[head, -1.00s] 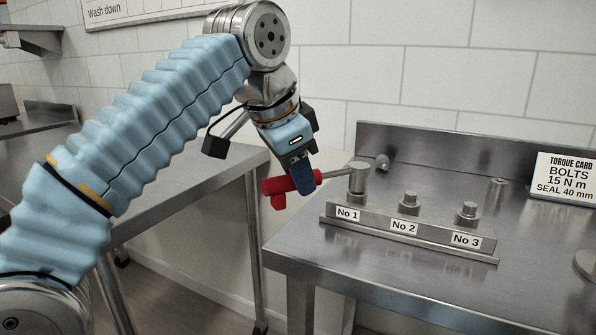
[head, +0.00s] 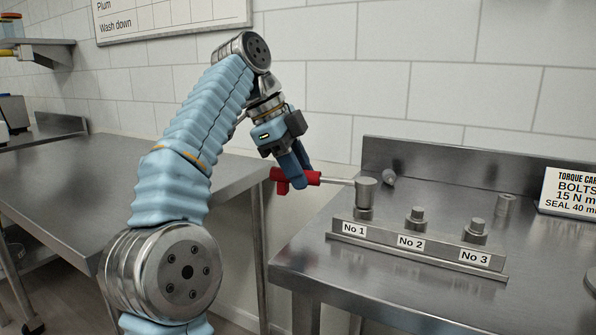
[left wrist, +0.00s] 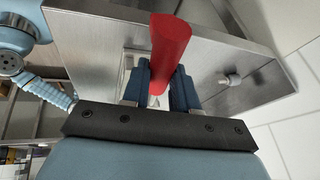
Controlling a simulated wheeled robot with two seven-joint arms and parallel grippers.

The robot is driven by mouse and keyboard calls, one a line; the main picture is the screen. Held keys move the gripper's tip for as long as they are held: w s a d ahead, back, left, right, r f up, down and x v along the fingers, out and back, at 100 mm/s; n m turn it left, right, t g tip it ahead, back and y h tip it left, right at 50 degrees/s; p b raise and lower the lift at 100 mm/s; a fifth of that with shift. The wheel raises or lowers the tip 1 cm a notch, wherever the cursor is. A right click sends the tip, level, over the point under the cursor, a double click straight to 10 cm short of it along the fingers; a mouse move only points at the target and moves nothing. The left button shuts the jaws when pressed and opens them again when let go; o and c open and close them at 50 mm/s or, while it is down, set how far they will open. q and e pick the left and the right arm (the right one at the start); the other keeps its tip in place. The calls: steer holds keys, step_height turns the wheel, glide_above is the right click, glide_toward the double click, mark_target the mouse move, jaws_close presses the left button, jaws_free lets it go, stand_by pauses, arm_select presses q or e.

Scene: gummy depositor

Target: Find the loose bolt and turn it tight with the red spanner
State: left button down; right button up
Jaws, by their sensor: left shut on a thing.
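The red spanner (head: 281,177) has a red handle, a thin steel shaft and a round steel socket head (head: 366,190). My left gripper (head: 301,176) is shut on the red handle, which also shows between its fingers in the left wrist view (left wrist: 168,45). The socket head stands upright over the bolt (head: 363,213) behind the No 1 label and hides its top. Bolt No 2 (head: 415,217) and bolt No 3 (head: 476,230) stand uncovered in the same steel rail (head: 425,254). I cannot tell by sight how tight each bolt is. My right gripper is out of view.
A torque card (head: 574,190) stands at the right of the steel bench. A second steel table (head: 120,205) is at left, with a gap between.

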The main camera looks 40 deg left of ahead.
arm_select(q)
steer(key=shift+r, duration=0.15)
steer(key=shift+r+p, duration=1.15)
steer(key=shift+p, duration=0.2)
steer(key=shift+s+d, duration=0.15)
steer(key=shift+s, duration=0.05)
steer(key=s+d+n+y, duration=0.2)
steer(key=d+n+y, duration=0.1)
steer(key=d+n, duration=0.4)
steer(key=s+d+n+y, duration=0.3)
steer(key=d+n, duration=0.4)
steer(key=n, duration=0.3)
steer(key=shift+s+d+y, duration=0.2)
steer(key=shift+d+y, duration=0.15)
steer(key=shift+y, duration=0.25)
steer(key=shift+f, duration=0.1)
